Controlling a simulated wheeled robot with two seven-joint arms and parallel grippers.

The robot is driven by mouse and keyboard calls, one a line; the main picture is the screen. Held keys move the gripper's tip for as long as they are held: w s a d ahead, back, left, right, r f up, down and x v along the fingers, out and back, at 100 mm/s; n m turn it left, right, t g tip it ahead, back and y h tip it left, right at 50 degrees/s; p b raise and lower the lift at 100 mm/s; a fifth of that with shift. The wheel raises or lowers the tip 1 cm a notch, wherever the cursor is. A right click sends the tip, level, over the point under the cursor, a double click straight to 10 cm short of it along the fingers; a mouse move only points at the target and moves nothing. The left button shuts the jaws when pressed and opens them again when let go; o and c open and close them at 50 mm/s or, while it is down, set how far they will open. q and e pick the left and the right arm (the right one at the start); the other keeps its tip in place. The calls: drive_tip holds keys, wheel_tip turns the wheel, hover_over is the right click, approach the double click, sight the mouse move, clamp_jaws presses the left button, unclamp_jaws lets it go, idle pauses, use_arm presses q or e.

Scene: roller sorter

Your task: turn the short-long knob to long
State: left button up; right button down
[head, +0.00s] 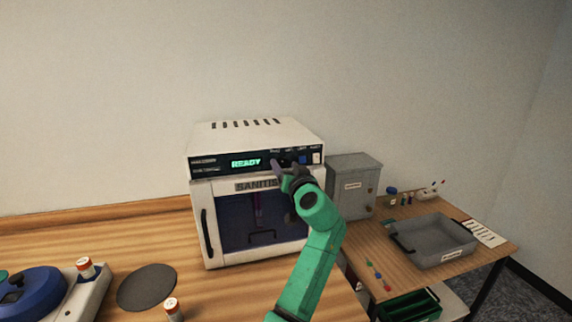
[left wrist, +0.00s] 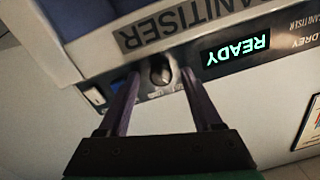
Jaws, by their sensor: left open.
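The white sanitiser (head: 255,136) stands on the wooden counter, its lit panel (head: 246,162) reading READY. In the left wrist view, which is upside down, a dark rounded knob (left wrist: 161,72) sits on the panel beside the display. The small print by it is too blurred to read. My left gripper (head: 283,168) is at the panel in the head view and covers the knob there. In the left wrist view its purple fingers (left wrist: 160,78) are open, one on each side of the knob. I cannot tell whether they touch it. My right gripper is not in view.
A blue button (head: 302,159) and a white switch (head: 316,157) sit close to the right of the gripper. A grey box (head: 353,184) stands right of the sanitiser. A grey tray (head: 437,244) lies on the right table. A dark round pad (head: 146,287) lies front left.

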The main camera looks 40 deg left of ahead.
use_arm(q)
drive_tip(key=shift+s, duration=0.1)
clamp_jaws()
drive_tip(key=shift+m, duration=0.3)
drive_tip(key=m, duration=0.2)
drive_tip(key=shift+m, duration=0.3)
drive_tip(key=m, duration=0.2)
drive_tip(key=shift+m, duration=0.3)
drive_tip(key=m+p, duration=0.1)
drive_tip(key=m, duration=0.3)
drive_tip(key=shift+r+p, duration=0.1)
drive_tip(key=shift+p, duration=0.3)
drive_tip(key=shift+m+p, duration=0.4)
drive_tip(key=shift+m, duration=0.8)
